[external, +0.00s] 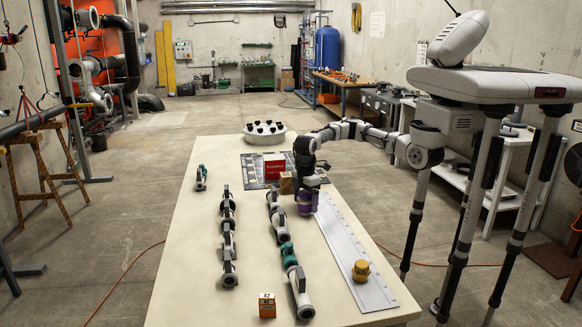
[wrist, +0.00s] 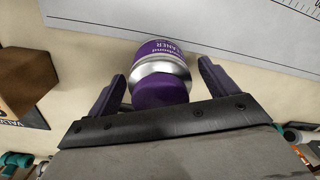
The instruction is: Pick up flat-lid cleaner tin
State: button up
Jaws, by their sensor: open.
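A purple tin with a silver rim and a label reading CLEANER (wrist: 162,55) stands on the table in the wrist view. Its purple top faces my gripper (wrist: 162,75). The two fingers are open, one on each side of the tin, with gaps visible beside it. In the external view the purple tin (external: 305,208) shows directly below my gripper (external: 307,188), and the fingers partly hide it.
A long grey ruled plate (external: 345,245) lies right of the tin, with a yellow tin (external: 361,271) on it. A brown box (external: 286,184) and a red box (external: 274,161) stand close behind left. Rows of pipe fittings (external: 228,240) lie left. A small orange box (external: 267,306) stands in front.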

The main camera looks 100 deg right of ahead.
jog(key=c, duration=1.2)
jog(key=shift+c, duration=0.4)
jog(key=shift+r, duration=0.15)
